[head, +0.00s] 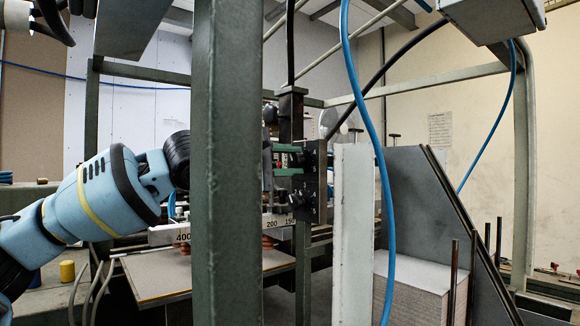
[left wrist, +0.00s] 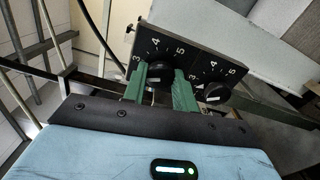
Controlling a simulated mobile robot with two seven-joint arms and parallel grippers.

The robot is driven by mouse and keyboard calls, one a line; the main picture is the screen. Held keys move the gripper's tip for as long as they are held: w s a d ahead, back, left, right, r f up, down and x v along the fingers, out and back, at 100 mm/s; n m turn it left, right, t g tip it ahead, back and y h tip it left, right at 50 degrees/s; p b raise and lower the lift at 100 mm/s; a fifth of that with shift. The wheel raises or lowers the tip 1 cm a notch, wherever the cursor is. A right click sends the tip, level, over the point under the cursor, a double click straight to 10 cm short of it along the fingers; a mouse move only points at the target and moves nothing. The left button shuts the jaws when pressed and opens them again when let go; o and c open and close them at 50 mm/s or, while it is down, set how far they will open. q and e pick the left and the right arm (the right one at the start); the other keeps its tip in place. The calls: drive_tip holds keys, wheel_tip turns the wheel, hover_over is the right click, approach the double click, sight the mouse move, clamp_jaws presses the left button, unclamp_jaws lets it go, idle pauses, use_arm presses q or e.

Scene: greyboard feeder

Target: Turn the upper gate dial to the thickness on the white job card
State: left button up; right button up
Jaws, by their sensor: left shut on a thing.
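My left gripper (head: 289,159) reaches in behind the green post, its two green fingers one above the other at the dark dial plate (head: 314,172). In the left wrist view the fingers (left wrist: 160,86) are shut on the black upper gate dial (left wrist: 157,71), one on each side. The numbers 3, 4 and 5 show around it; its pointer cannot be made out. The lower dial (left wrist: 214,91) sits beside it, free, with a pale mark on its knob and its own 3, 4, 5 scale. A white sheet (head: 440,130) hangs on the back wall, its writing too small to read.
A thick green post (head: 226,200) stands before my left wrist and hides part of it. A blue hose (head: 386,220) hangs right of the dials. A grey board stack (head: 415,285) stands at the right. A marked ruler bar (head: 215,231) runs below my wrist.

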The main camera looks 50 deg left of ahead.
use_arm(q)
drive_tip(key=shift+n, duration=0.6)
drive_tip(key=o, duration=1)
drive_tip(key=shift+w+d, duration=0.1)
